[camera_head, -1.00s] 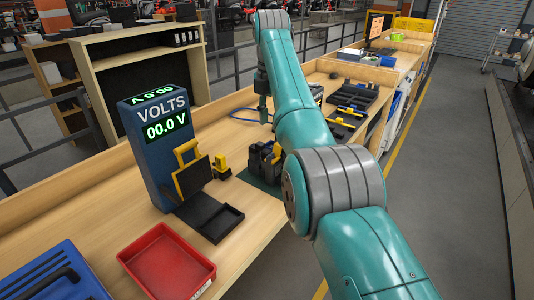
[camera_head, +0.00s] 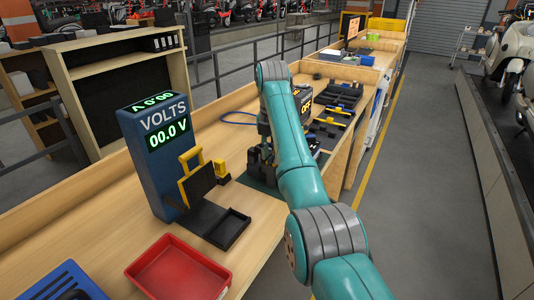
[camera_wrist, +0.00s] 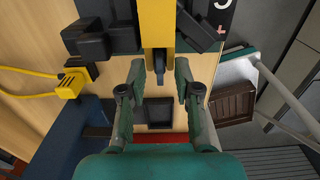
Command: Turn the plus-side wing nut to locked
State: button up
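My gripper (camera_wrist: 160,76) shows in the wrist view with its two green fingers apart. A yellow bar (camera_wrist: 157,25) reaches down from the top, and a small dark part (camera_wrist: 158,66) at its end lies in the gap between the fingertips. I cannot tell whether the fingers touch it. In the head view a black block (camera_head: 256,166) stands on a green mat, partly behind my arm, which hides the gripper.
A blue volts meter (camera_head: 153,165) reading 00.0 V stands to the left of the block. A yellow-handled black stand (camera_head: 200,180), black tray (camera_head: 228,230) and red tray (camera_head: 178,270) are nearer.

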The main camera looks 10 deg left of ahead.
grip_shut()
jog(key=shift+m, duration=0.4)
jog(key=m, duration=0.3)
jog(key=shift+m, duration=0.4)
jog(key=m, duration=0.4)
jog(key=shift+m, duration=0.3)
jog(key=m, duration=0.8)
jog(key=shift+m, duration=0.3)
